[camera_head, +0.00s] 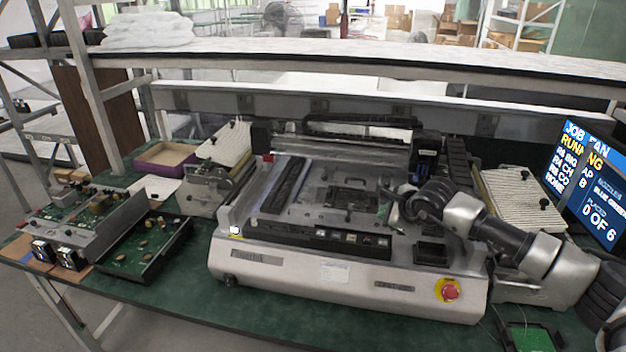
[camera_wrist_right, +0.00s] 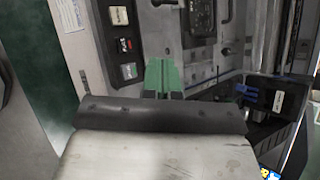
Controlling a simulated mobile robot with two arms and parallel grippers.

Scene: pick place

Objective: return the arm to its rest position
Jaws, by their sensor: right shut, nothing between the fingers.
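My right arm comes in from the right in the head view, over the right part of a grey benchtop machine (camera_head: 300,262). My right gripper (camera_head: 386,191) is at the end of this arm, above the machine's bed. In the right wrist view its green fingers (camera_wrist_right: 163,76) are shut together with nothing between them. The machine's front panel and its small buttons (camera_wrist_right: 124,45) show beyond the fingers at the left. My left gripper is not in the head view.
A red emergency button (camera_head: 450,291) is on the machine's front right. A monitor (camera_head: 585,185) stands at the far right. Circuit boards in trays (camera_head: 146,243) lie at the left. A shelf (camera_head: 330,58) runs above the back. The green table (camera_head: 290,338) has a narrow clear front strip.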

